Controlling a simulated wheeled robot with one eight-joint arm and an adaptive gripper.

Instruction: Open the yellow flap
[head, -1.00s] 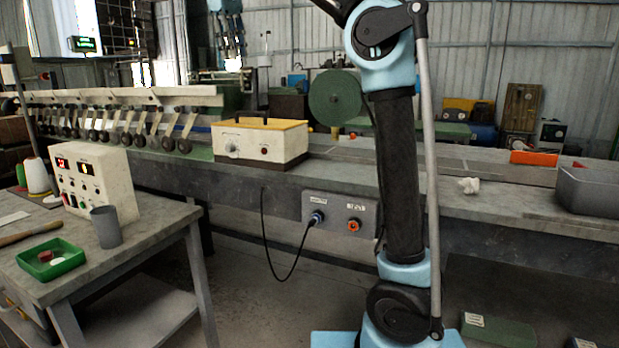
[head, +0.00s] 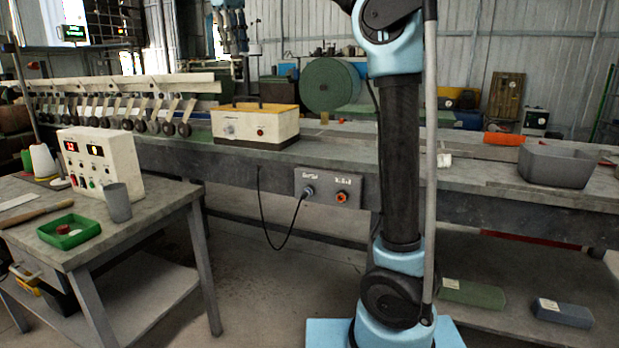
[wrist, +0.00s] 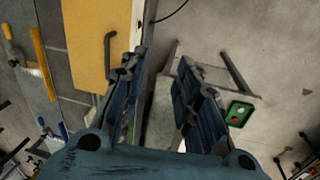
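The yellow flap (head: 272,106) is the flat top of a cream box (head: 255,126) on the long grey bench, and it lies closed. In the wrist view the yellow flap (wrist: 84,35) fills the upper left, with a dark handle (wrist: 108,50) near its right edge. My gripper (wrist: 160,72) is open, with nothing between its blue fingers. In the picture its left finger overlaps the box's edge just below the handle; I cannot tell whether it touches. In the head view my gripper (head: 230,18) appears at the top edge, above the box, partly cut off.
A side table (head: 150,212) at left holds a control box (head: 98,160), a grey cup (head: 117,203) and a green tray (head: 68,231). A cable hangs from the bench front panel (head: 328,187). A grey bin (head: 556,165) stands on the bench at right. The floor between is clear.

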